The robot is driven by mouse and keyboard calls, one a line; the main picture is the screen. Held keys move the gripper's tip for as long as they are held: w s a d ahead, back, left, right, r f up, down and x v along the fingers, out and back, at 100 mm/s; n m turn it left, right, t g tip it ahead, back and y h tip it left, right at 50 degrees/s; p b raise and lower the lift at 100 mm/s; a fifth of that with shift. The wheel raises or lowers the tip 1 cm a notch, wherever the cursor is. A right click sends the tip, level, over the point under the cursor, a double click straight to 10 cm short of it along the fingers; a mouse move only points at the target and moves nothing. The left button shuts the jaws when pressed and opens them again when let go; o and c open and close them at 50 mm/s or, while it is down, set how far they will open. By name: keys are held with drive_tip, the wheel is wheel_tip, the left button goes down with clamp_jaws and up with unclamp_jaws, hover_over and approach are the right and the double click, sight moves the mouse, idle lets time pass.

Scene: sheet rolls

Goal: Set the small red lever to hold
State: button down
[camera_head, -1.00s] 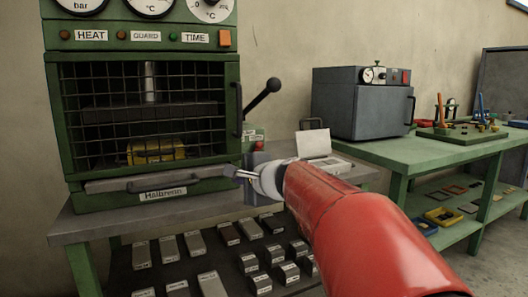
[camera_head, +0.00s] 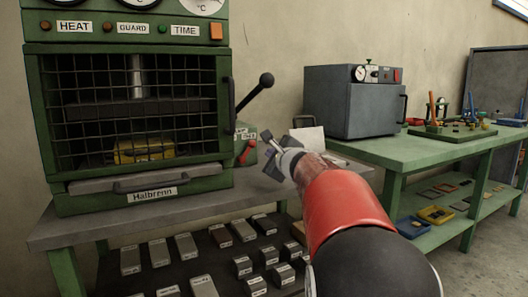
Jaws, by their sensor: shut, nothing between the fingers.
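The small red lever (camera_head: 247,152) is on the front of a small green box (camera_head: 248,132) at the right side of the green press. It looks tilted, with its ends at upper right and lower left. Small white labels above it are too small to read. My gripper (camera_head: 268,150) is shut and empty, just right of the lever and apart from it in the picture. The gap in depth is hard to judge.
A black ball-ended lever (camera_head: 257,91) rises above the green box. The press (camera_head: 135,110) has a barred guard and a drawer handle (camera_head: 148,183). Several labelled blocks lie on the lower shelf. A grey oven (camera_head: 354,101) stands on a green table at right.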

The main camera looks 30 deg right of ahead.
sight(253, 143)
drive_tip(key=w, duration=0.3)
drive_tip(key=w+p, duration=0.1)
drive_tip(key=w, duration=0.2)
drive_tip(key=w+d+f+p, duration=0.1)
drive_tip(key=w, duration=0.2)
drive_tip(key=shift+w, duration=0.35)
drive_tip(key=shift+a+r+n+b, duration=0.35)
drive_tip(key=shift+n+b, duration=0.45)
drive_tip(key=shift+b, duration=0.3)
drive_tip(key=shift+a+r+n+b, duration=0.15)
drive_tip(key=shift+a+n+b, duration=0.05)
drive_tip(key=shift+n+b, duration=0.25)
drive_tip(key=shift+s+a+r, duration=0.1)
drive_tip(key=shift+a+r, duration=0.5)
drive_tip(key=shift+a, duration=0.05)
